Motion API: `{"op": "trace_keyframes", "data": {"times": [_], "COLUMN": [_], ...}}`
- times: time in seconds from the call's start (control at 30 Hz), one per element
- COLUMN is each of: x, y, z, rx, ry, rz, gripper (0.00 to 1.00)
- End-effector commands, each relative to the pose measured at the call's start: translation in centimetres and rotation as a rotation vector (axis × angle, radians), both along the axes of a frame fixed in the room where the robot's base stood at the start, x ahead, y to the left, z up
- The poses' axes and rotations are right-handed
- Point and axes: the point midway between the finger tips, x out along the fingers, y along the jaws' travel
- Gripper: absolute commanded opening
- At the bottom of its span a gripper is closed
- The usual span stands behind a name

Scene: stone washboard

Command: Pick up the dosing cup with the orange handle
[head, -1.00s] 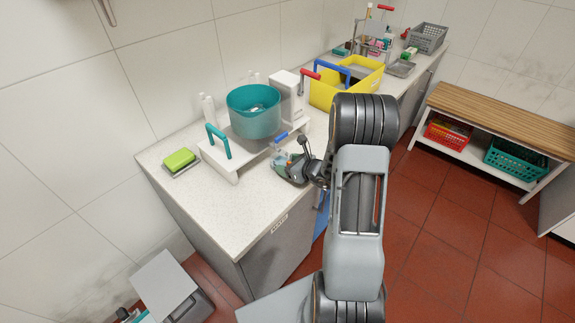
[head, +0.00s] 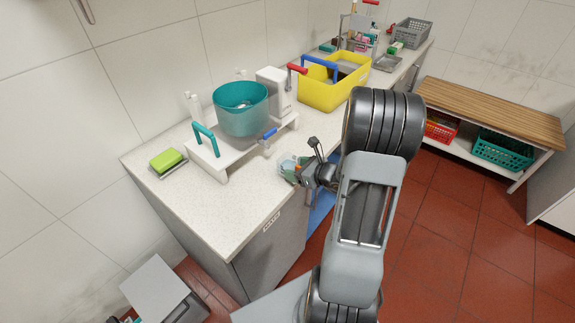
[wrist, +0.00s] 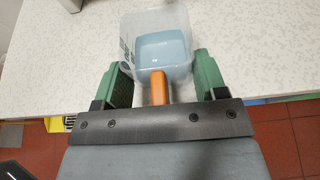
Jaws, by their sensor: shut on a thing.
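The dosing cup is a clear, square-sided cup with a pale blue inside (wrist: 163,50) and an orange handle (wrist: 158,88). In the wrist view it sits between the green fingers of my gripper (wrist: 161,72), with the handle pointing back toward the palm. My gripper is shut on the cup. In the head view my gripper (head: 304,168) is at the counter's front edge, and a small part of the cup (head: 287,161) shows at its left. The handle is hidden there. I cannot tell whether the cup touches the counter.
A teal pot (head: 241,112) stands on a white stand (head: 215,165) behind the gripper. A green sponge (head: 166,159) lies at the left. A yellow bin (head: 325,92) stands farther right. The speckled counter's (head: 215,222) front left is clear.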

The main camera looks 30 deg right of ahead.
Motion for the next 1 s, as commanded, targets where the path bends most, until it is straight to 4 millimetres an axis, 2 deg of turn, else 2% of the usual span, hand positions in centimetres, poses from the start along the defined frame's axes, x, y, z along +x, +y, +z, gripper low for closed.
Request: {"op": "trace_keyframes", "data": {"times": [0.2,0.5,1.0], "x": [-2.7,-5.7,-8.6], "y": [-1.3,-2.7,-4.0], "z": [-0.1,-0.1,0.0], "rx": [0.001,0.000,0.000], "ry": [0.000,-0.001,0.000], "rz": [-0.004,-0.003,0.000], "gripper": [0.41,0.41,0.41]}}
